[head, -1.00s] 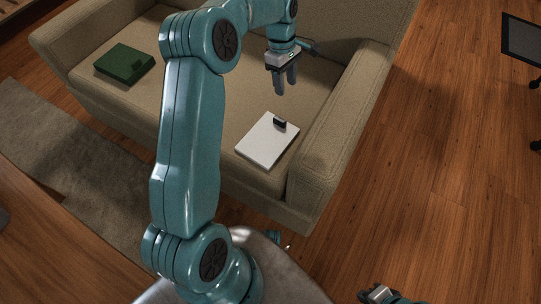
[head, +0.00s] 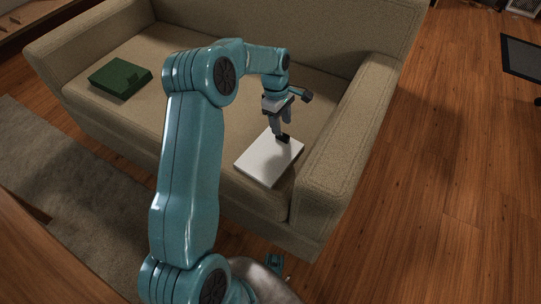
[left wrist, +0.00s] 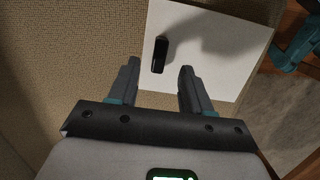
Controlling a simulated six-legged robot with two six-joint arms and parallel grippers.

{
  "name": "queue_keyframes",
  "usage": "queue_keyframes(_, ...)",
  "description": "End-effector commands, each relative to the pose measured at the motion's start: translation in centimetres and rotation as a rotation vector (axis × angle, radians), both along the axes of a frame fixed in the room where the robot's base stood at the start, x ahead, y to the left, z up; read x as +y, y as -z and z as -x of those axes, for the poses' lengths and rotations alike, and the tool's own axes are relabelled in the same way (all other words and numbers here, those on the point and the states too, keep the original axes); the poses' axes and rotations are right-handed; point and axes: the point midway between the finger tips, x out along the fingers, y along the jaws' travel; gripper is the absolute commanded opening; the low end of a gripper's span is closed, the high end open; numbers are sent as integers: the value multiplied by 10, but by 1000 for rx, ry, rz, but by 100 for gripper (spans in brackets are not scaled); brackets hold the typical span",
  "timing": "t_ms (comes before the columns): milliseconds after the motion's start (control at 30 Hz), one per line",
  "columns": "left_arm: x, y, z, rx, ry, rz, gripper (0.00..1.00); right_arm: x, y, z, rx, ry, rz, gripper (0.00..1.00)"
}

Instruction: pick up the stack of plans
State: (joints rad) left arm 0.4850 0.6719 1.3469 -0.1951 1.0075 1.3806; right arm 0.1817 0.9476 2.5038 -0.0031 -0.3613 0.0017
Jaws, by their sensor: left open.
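The stack of plans (head: 266,160) is a flat white block of sheets on the right end of the sofa seat, with a black clip (head: 283,139) at its back edge. My left gripper (head: 281,130) is open and empty, pointing down right at the clip. In the left wrist view the white stack (left wrist: 220,45) lies beyond the fingers, and the black clip (left wrist: 160,54) stands ahead of the gap between the two fingertips (left wrist: 159,65). I cannot tell whether the fingers touch anything. My right gripper does not show.
The beige sofa (head: 205,125) has a thick armrest (head: 340,150) close to the right of the stack. A dark green box (head: 120,77) lies at the seat's left end. A grey rug (head: 60,190) and open wooden floor (head: 450,190) surround it.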

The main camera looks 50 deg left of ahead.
Motion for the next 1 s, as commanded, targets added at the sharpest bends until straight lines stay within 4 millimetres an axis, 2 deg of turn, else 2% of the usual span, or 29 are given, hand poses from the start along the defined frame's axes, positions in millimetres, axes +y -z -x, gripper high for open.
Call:
queue_keyframes(100,-2,24,0,3,0,2,49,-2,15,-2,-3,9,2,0)
queue_keyframes(233,-4,43,-1,2,-1,0,49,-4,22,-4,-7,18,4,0)
queue_keyframes(467,-5,44,-1,1,-1,0,49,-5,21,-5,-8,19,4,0)
queue_keyframes(500,-5,44,-1,1,-1,0,46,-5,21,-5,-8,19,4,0)
queue_keyframes(633,-5,44,-1,1,-1,0,3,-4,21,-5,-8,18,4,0)
queue_keyframes(667,-5,44,-1,1,-1,0,0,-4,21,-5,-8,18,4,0)
queue_keyframes(1000,-5,40,-2,0,-1,0,0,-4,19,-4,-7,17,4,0)
